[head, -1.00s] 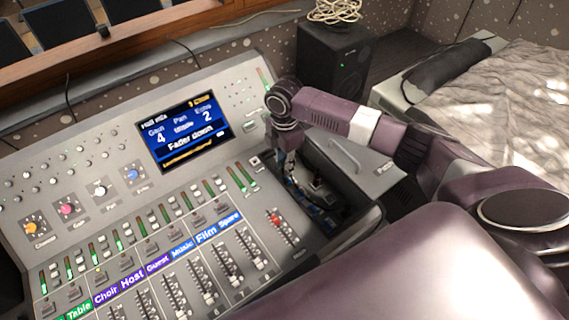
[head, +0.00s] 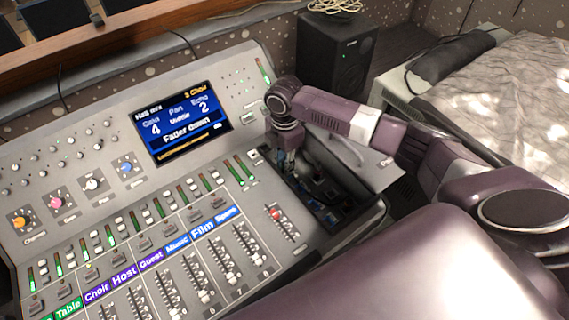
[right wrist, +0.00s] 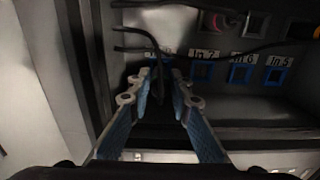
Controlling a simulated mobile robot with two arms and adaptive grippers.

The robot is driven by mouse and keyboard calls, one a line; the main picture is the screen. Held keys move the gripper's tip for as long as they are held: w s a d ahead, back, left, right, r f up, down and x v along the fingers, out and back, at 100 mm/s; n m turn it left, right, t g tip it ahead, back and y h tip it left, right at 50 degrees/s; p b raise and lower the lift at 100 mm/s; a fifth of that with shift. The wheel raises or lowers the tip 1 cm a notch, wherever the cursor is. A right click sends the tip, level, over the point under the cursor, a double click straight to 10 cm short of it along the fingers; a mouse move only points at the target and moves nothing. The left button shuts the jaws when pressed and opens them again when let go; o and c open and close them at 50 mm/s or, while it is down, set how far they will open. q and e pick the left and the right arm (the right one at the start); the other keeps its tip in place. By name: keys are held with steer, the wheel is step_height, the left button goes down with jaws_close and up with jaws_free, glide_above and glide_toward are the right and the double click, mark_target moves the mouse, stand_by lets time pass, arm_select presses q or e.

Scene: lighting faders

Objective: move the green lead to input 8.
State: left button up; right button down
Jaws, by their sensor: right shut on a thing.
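My right gripper (right wrist: 161,78) is shut on the dark plug end of a lead (right wrist: 158,90) in the right wrist view. No green shows on it there. Its fingertips are just in front of the input 8 socket, whose label (right wrist: 158,54) is partly covered by the fingers and a black cable. I cannot tell whether the plug is in the socket. In the head view the right gripper (head: 286,163) reaches down into the far end of the open patch bay (head: 318,190). My left gripper is not in view.
Blue-framed sockets In 7 (right wrist: 203,70), In 6 (right wrist: 240,74) and In 5 (right wrist: 276,76) run to the right. Black cables (right wrist: 190,50) cross in front of the sockets. The mixing console (head: 75,225) is left of the bay; a black speaker (head: 337,55) stands behind.

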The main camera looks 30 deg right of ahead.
steer(key=shift+f+p, duration=0.15)
steer(key=shift+p, duration=0.45)
stand_by(0.7)
steer(key=shift+f+p, duration=0.3)
steer(key=shift+p, duration=0.15)
stand_by(1.3)
steer(key=shift+f+p, duration=0.5)
steer(key=shift+p, duration=0.05)
stand_by(1.9)
steer(key=shift+s+a+f, duration=0.1)
steer(key=shift+s+f, duration=0.05)
steer(key=c, duration=2)
jaws_free()
steer(key=o, duration=0.3)
